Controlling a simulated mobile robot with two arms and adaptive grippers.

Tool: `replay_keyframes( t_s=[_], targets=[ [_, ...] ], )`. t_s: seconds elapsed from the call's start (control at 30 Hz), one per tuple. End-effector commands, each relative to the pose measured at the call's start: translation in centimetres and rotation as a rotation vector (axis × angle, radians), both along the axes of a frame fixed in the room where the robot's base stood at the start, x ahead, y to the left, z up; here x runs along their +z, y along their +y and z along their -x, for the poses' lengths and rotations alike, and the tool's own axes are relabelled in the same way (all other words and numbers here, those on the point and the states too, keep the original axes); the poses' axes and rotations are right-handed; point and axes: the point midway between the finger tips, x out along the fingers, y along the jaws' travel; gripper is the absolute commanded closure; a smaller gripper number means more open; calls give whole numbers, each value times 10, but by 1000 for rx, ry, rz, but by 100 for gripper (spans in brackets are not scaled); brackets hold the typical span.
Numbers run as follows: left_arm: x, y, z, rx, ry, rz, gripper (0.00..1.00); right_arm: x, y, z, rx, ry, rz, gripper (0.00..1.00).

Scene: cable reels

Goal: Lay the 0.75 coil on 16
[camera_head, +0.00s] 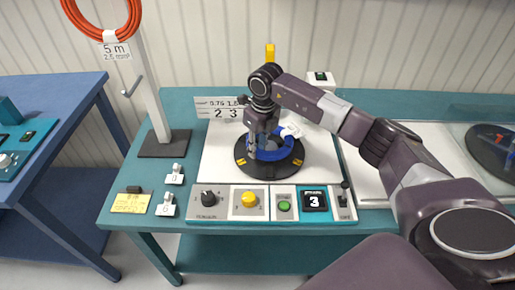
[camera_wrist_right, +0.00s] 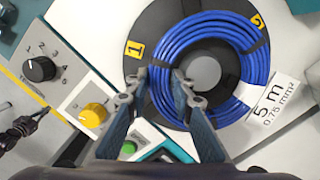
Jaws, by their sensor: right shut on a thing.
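The blue 0.75 coil (camera_head: 280,152) lies on a black round plate (camera_head: 271,174) with yellow number labels. Its white tag reads 5 m 0.75 mm² in the right wrist view (camera_wrist_right: 272,105). My right gripper (camera_head: 252,150) comes down on the coil's near left side. In the right wrist view its two fingertips (camera_wrist_right: 160,77) sit on either side of the blue strands, shut on them, beside the grey hub (camera_wrist_right: 203,72). I cannot make out a 16 anywhere. My left gripper is not in view.
A control panel with a black knob (camera_head: 208,197), yellow knob (camera_head: 249,200), green button (camera_head: 284,206) and display showing 3 (camera_head: 314,201) fronts the plate. An orange coil (camera_head: 98,30) hangs on a stand at left. Another dark disc (camera_head: 492,152) is at right.

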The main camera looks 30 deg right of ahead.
Motion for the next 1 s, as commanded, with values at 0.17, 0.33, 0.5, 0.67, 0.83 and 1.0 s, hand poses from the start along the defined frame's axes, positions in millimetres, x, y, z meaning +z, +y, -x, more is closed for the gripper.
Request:
replay_keyframes(
  t_s=[0.17, 0.33, 0.5, 0.67, 0.83, 1.0],
  targets=[
    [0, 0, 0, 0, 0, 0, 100, 0, 0, 0, 0, -1, 0, 100],
    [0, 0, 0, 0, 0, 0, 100, 1, 0, 0, 0, -1, 0, 100],
    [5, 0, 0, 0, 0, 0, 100, 9, 0, 0, 0, -2, 0, 100],
    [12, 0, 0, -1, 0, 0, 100, 19, 0, 0, 0, -1, 0, 100],
    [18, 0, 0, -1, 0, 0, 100, 29, 0, 0, 0, -1, 0, 100],
    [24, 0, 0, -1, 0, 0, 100, 38, 0, 0, 0, -1, 1, 100]
  ],
)
